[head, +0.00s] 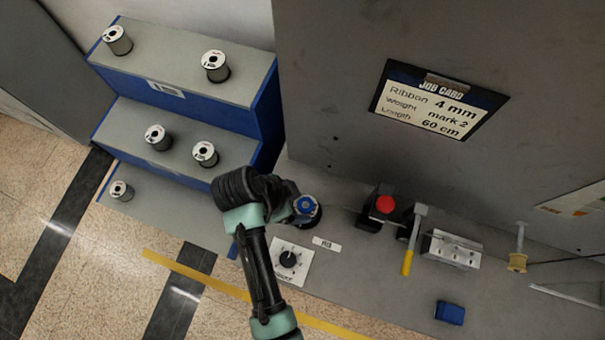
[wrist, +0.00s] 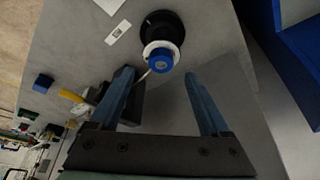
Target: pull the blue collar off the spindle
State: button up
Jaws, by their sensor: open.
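The blue collar (head: 305,205) sits at the end of the spindle on the grey machine bench, just right of my wrist in the head view. In the wrist view the blue collar (wrist: 160,61) is in front of a white spool or flange (wrist: 149,48) with a black round base behind it. My gripper (wrist: 163,78) is open, with its two blue-grey fingers apart. The collar lies just beyond the fingertips, roughly between them in the picture. Contact is not visible. In the head view the fingers are hidden behind my wrist.
A dial (head: 288,258) stands in front of the spindle. A red button (head: 385,204), a yellow-handled lever (head: 408,262) and a blue block (head: 450,313) lie to the right. Stepped shelves (head: 190,105) with several spools stand at left. A job card (head: 437,100) hangs above.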

aim_at(306, 205)
jog(key=shift+x, duration=2.25)
grip_shut()
